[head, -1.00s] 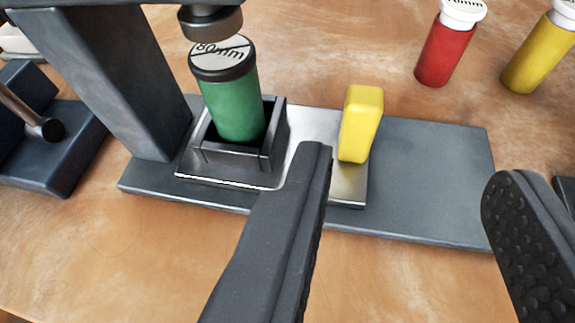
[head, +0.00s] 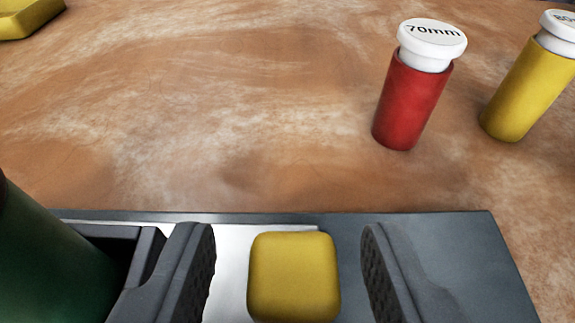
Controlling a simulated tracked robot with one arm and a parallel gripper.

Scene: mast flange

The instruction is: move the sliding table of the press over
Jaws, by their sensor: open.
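The press's sliding table (head: 228,245) is a light metal plate on the dark grey base (head: 455,255), low in the picture. Its yellow handle block (head: 293,278) stands upright between the fingers of my gripper (head: 288,265). My gripper is open, with a visible gap on each side of the handle. At the lower left, a green cylinder (head: 40,265) sits in the table's dark square holder (head: 135,250); its top is out of view. The press column and ram are out of view.
A red cylinder with a white cap marked 70mm (head: 408,105) stands behind the base at the right. A yellow cylinder with a white cap (head: 525,90) stands beside it. A yellow object (head: 30,20) lies at the far left. The wooden table between is clear.

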